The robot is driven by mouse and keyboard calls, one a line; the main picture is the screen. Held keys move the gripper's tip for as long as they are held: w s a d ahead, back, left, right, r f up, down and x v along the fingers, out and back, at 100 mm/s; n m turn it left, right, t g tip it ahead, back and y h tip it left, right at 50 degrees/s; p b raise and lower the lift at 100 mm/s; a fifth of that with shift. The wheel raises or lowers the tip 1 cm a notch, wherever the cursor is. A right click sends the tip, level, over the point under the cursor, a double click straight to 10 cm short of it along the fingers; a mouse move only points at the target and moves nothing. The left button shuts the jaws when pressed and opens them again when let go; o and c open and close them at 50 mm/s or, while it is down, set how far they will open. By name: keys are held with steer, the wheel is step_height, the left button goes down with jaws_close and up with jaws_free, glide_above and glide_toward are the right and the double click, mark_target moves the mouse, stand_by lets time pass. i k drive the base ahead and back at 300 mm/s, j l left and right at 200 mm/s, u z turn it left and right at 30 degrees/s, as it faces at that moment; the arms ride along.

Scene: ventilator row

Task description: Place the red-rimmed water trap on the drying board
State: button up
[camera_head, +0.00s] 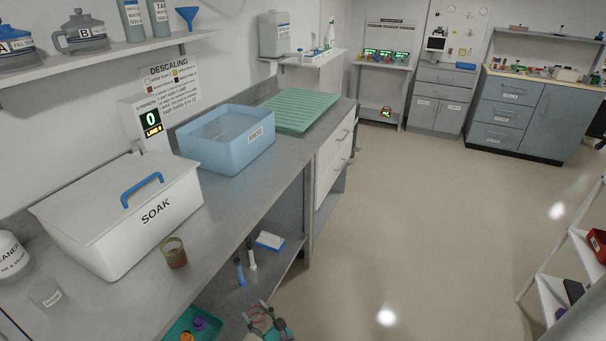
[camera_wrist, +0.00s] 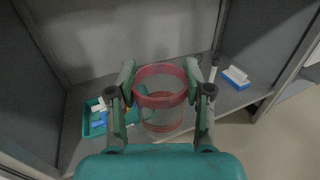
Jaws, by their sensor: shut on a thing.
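The red-rimmed water trap (camera_wrist: 161,100) is a clear cup with a red rim and red rings lower down. It is upright or nearly so in the wrist view. My gripper (camera_wrist: 160,76) is shut on it, with one finger on each side. In the head view my gripper (camera_head: 264,321) shows at the bottom edge, low in front of the counter; the trap is hard to make out there. The drying board (camera_head: 294,110) is green and ribbed. It lies bare on the far part of the counter, well away from my gripper.
A blue rinse basin (camera_head: 242,152) and a lidded white SOAK box (camera_head: 128,228) stand on the counter (camera_head: 222,210). A brownish cup (camera_head: 174,252) stands near its front edge. A lower shelf holds brushes (camera_head: 240,270) and a teal tray (camera_head: 184,325).

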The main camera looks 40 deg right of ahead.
mark_target(304, 106)
steer(key=i+l, duration=0.15)
steer(key=l, duration=0.25)
steer(key=i+l+z, duration=0.1)
steer(key=l, duration=0.25)
steer(key=i+l, duration=0.25)
steer(key=l, duration=0.15)
steer(key=i+l+z, duration=0.15)
steer(key=l, duration=0.2)
steer(key=i+l, duration=0.2)
steer(key=l, duration=0.15)
